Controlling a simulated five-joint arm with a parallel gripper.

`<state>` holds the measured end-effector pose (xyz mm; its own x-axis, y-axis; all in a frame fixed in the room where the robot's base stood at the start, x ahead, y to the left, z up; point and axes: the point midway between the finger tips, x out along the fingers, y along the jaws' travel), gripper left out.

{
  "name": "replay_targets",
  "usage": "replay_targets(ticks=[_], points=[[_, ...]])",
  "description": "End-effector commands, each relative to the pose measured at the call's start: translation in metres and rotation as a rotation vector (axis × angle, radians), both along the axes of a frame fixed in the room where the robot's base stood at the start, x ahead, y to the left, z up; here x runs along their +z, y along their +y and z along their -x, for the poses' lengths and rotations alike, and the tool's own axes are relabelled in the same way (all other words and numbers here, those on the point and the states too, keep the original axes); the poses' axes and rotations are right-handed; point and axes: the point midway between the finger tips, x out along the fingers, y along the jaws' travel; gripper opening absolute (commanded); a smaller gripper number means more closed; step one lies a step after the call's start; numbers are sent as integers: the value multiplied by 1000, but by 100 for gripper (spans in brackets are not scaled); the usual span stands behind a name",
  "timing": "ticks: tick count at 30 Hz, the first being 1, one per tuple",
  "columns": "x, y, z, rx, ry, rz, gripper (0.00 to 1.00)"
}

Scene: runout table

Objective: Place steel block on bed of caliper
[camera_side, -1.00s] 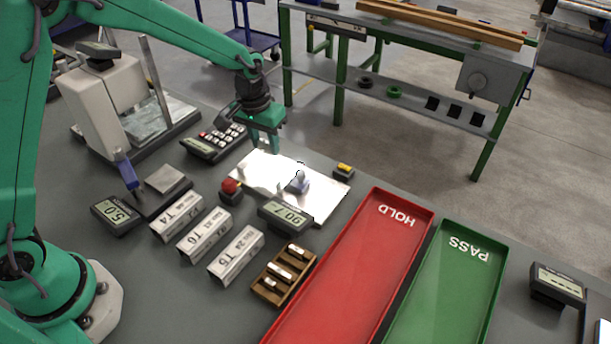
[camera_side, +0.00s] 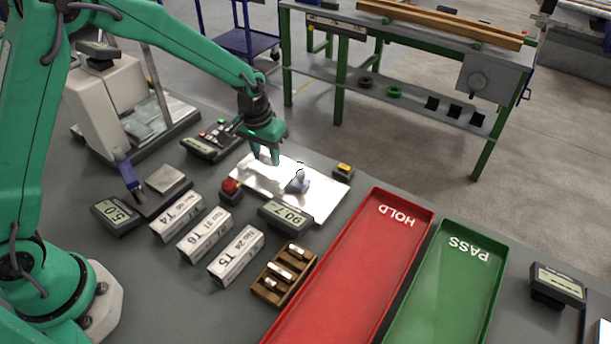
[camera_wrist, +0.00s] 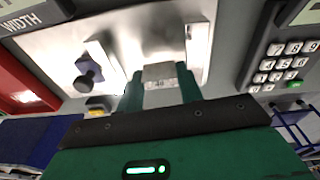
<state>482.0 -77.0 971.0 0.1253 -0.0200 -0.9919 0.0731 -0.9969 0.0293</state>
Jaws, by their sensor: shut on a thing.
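My gripper (camera_side: 265,158) is over the back left part of the caliper's bright metal bed (camera_side: 325,194). In the wrist view, my gripper (camera_wrist: 162,92) is shut on a small pale steel block (camera_wrist: 160,73), held between the green fingertips. The bed (camera_wrist: 140,22) lies under the block, with an upright pale jaw (camera_wrist: 197,45) to the right and another pale bar (camera_wrist: 100,58) to the left. A dark knob (camera_wrist: 88,75) stands left of that bar. I cannot tell whether the block touches the bed. The fingers hide the block in the side view.
A display (camera_side: 287,214) stands at the bed's front edge, with a red button (camera_side: 230,188) to its left. A keypad unit (camera_side: 212,140) is behind left. Labelled blocks (camera_side: 205,235), a wooden rack (camera_side: 283,275), a red HOLD tray (camera_side: 372,250) and a green PASS tray (camera_side: 455,275) lie nearer.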

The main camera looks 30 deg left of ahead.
Motion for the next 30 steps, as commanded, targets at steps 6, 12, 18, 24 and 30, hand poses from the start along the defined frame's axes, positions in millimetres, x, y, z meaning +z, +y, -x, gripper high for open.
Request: replay_targets(ticks=[6,12,18,24,30], points=[[-4,0,0,0,1,0,8],[-4,0,0,1,1,0,58],[-3,2,0,5,1,0,58],[-3,3,0,6,1,0,58],[-1,3,0,6,1,0,58]])
